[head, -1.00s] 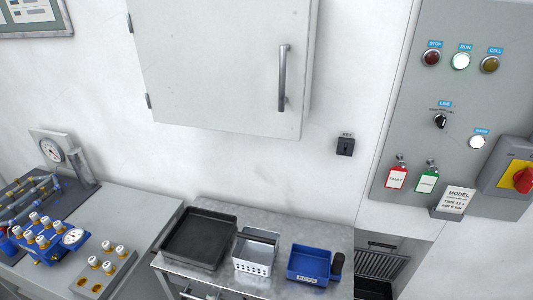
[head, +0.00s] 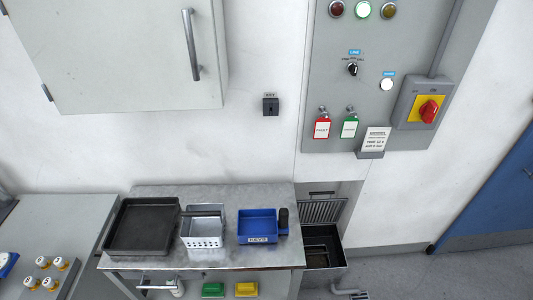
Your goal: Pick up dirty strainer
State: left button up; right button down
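No strainer is clearly marked as dirty. A light perforated basket (head: 203,228) with a dark bar across its top sits on the metal table, between a black tray and a blue bin. A dark slotted grate (head: 323,211) leans at the wall behind an open dark basin (head: 322,247) right of the table. The basin's inside is dark, and I cannot tell what lies in it. Neither of my grippers is in view.
The metal table (head: 255,193) holds the black tray (head: 142,227) and blue bin (head: 258,226). Green (head: 213,290) and yellow (head: 247,289) items show below its front edge. A control panel (head: 385,60) hangs above right. Floor (head: 425,275) is clear at the lower right.

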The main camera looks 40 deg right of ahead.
aim_at(318, 257)
jog(key=u, duration=1.05)
jog(key=k, duration=1.35)
jog(key=z, duration=1.75)
